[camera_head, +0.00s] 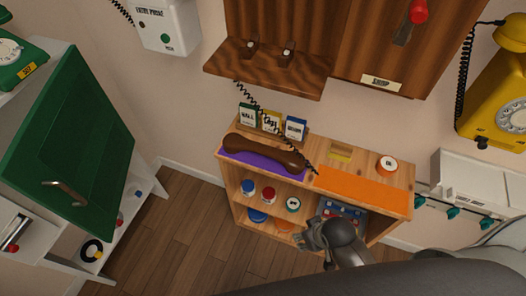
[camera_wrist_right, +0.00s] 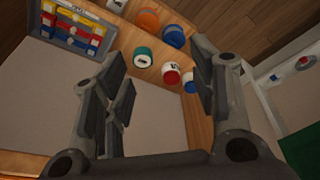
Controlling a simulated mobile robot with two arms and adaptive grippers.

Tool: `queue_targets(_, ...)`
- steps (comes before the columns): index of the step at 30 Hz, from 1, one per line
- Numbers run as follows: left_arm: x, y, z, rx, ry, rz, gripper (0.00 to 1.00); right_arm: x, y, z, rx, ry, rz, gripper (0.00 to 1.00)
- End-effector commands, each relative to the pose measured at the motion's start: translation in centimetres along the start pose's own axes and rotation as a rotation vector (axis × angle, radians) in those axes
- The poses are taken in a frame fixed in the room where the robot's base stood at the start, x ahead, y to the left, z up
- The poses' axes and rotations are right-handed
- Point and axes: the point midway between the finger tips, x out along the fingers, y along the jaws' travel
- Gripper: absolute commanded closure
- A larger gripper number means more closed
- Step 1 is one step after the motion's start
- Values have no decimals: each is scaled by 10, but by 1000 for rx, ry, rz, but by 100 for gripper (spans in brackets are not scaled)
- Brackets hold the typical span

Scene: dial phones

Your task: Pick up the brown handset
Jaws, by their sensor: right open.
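The brown handset (camera_head: 264,153) lies on a purple mat (camera_head: 240,158) on top of the wooden shelf unit, below the wall phone. A black coiled cord (camera_head: 262,108) runs from the wall phone down to its right end. My right gripper (camera_head: 308,238) is in front of the shelf unit, lower than its top and apart from the handset. In the right wrist view the right gripper (camera_wrist_right: 160,95) is open with nothing between its fingers. That view shows the unit's inside, not the handset. My left gripper is not in view.
An orange mat (camera_head: 362,191) covers the right part of the unit's top. Several small cards (camera_head: 270,122) stand behind the handset. A roll (camera_head: 387,164) sits at the back right. Jars (camera_head: 268,194) fill the shelf. A green door (camera_head: 65,135) hangs open at left; a yellow phone (camera_head: 500,105) is at right.

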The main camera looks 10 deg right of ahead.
Motion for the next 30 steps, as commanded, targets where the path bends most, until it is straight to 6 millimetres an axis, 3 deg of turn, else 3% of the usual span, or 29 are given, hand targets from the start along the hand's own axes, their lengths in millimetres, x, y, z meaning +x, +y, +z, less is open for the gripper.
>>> queue_targets(4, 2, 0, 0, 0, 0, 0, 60, -48, -8, -40, -67, 81, -42, 46)
queue_targets(7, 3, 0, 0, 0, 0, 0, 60, -81, -26, -79, -196, 174, -116, 46)
queue_targets(12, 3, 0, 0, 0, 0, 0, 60, -100, -55, -124, -410, 283, -241, 46)
queue_targets(17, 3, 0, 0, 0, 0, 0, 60, -106, -67, -158, -585, 356, -338, 46)
queue_targets(20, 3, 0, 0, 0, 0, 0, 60, -107, -58, -181, -665, 388, -384, 46)
queue_targets(30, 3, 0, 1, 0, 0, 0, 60, -119, 17, -249, -681, 472, -407, 46)
